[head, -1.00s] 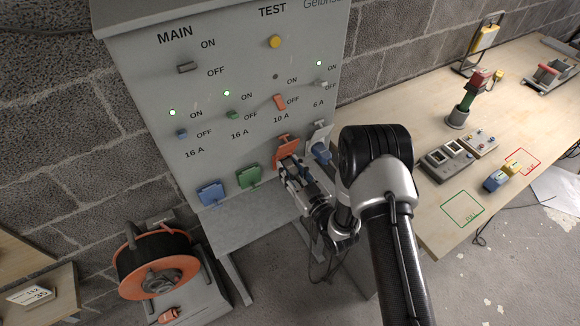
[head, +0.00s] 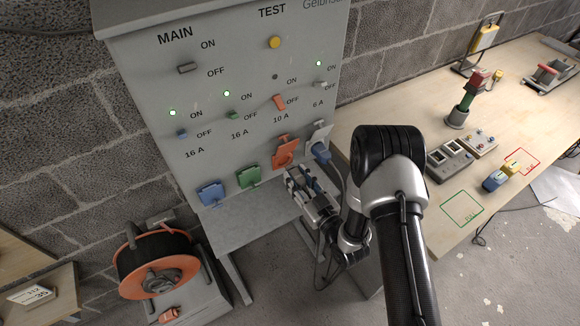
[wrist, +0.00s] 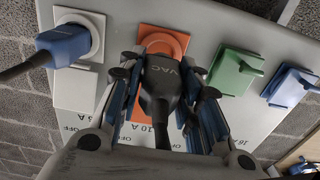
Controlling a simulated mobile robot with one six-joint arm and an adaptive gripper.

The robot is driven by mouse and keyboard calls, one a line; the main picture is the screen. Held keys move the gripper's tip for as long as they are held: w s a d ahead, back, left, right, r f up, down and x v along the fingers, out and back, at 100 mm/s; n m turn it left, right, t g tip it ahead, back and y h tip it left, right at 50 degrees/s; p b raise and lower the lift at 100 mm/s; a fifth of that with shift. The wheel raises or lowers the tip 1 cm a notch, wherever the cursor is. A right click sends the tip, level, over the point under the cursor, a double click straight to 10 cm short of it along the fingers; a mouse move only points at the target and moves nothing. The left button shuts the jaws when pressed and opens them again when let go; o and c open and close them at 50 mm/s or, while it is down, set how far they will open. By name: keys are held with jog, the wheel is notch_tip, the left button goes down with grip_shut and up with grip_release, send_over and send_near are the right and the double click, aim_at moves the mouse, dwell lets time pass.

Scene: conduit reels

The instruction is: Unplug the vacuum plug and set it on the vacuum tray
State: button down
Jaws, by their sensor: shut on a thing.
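The black vacuum plug, marked VAC, shows in the wrist view (wrist: 164,82) between the fingers of my gripper (wrist: 166,88). My gripper is shut on it. In the head view my gripper (head: 303,180) is in front of the panel, low and right of the orange socket (head: 285,152), whose lid is up. The plug is apart from that socket; in the wrist view its front overlaps the orange socket (wrist: 163,40). The 10 A orange switch (head: 279,102) has a dark lamp above it. I cannot make out which surface is the vacuum tray.
A blue plug (head: 320,152) sits in the white socket just right of my gripper. Green (head: 248,177) and blue (head: 211,193) sockets have closed lids. An orange cable reel (head: 155,264) stands lower left. The right workbench (head: 400,110) carries instruments and green and red outlined squares.

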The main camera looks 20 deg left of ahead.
jog(key=shift+v, duration=0.85)
jog(key=w+d+r+m+t+h, duration=0.2)
jog(key=w+d+r+m+h, duration=0.1)
jog(key=d+r, duration=0.4)
jog(key=w+d+r+m+t+h, duration=0.2)
jog(key=d+r+h, duration=0.4)
jog(key=d, duration=0.6)
jog(key=w+d+r+m+t+h, duration=0.2)
jog(key=w+d+r+m+h, duration=0.2)
jog(key=d+r, duration=0.5)
jog(key=shift+w+d+r+m+h, duration=0.25)
jog(key=shift+r+m+h, duration=0.2)
jog(key=shift+r, duration=0.3)
